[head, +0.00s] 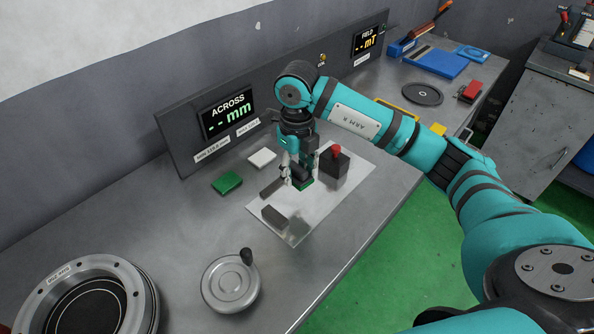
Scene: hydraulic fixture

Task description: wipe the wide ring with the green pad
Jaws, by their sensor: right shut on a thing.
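My right gripper (301,178) points down over a pale sheet on the bench. It is shut on a small dark block with a green underside (305,187), which looks like the green pad; the fingers hide part of it. I cannot tell whether the pad touches the sheet. A wide metal ring (135,283) with bolt holes and a label lies at the lower left, cut off by the picture edge, well apart from the gripper. A flat green piece (227,182) lies on the bench left of the sheet. My left gripper is not in view.
Dark blocks (274,218) and a red-knobbed block (334,164) stand on the pale sheet (295,233). A round metal handwheel (230,284) stands between sheet and ring. A white piece (262,157) lies near the display panel (178,133) behind. Bench between is mostly clear.

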